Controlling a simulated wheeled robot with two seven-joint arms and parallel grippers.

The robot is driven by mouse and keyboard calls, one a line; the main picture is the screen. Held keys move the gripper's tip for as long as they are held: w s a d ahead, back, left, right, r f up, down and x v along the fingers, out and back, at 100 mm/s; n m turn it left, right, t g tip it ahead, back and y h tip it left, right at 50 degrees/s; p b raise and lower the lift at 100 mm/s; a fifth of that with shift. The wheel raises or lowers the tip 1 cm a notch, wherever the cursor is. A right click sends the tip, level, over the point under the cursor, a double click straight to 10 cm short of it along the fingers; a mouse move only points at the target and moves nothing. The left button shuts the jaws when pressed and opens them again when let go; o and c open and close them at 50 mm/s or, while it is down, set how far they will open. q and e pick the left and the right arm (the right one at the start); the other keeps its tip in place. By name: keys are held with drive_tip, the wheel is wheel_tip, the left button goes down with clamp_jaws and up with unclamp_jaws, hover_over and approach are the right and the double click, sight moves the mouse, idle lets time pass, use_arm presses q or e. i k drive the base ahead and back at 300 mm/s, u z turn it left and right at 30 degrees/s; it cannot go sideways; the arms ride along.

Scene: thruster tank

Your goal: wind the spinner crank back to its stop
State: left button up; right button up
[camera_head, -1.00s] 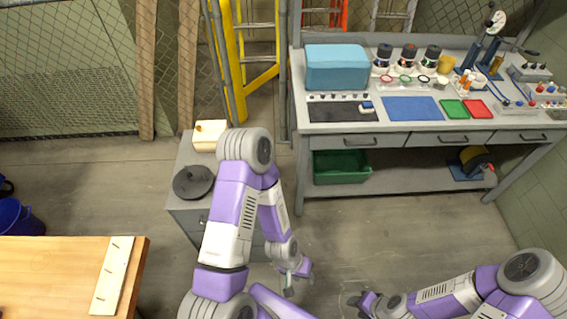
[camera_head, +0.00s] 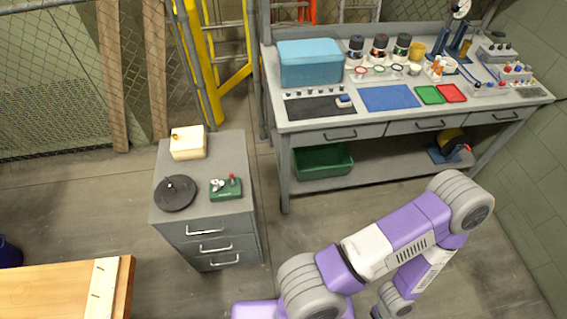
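A small green device (camera_head: 226,190) sits on top of the grey drawer cabinet (camera_head: 205,220). It has a red-tipped lever and pale metal parts. These may be the spinner crank, but they are too small for me to tell the crank's angle or its stop. One purple and grey arm of mine, apparently the right, bends across the lower right. Its wrist hangs at the bottom edge, where the gripper is largely cut off, far from the green device. My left gripper is out of view. No gripper touches the green device.
A black disc (camera_head: 175,193) and a cream box (camera_head: 188,143) share the cabinet top. A workbench (camera_head: 300,125) with a blue case (camera_head: 310,63) and trays stands behind, a green bin (camera_head: 323,161) under it. A wooden table (camera_head: 60,292) is at lower left.

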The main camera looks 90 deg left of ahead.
sight(232, 175)
drive_tip(key=z, duration=0.25)
drive_tip(key=k, duration=0.65)
drive_tip(key=u, duration=1.7)
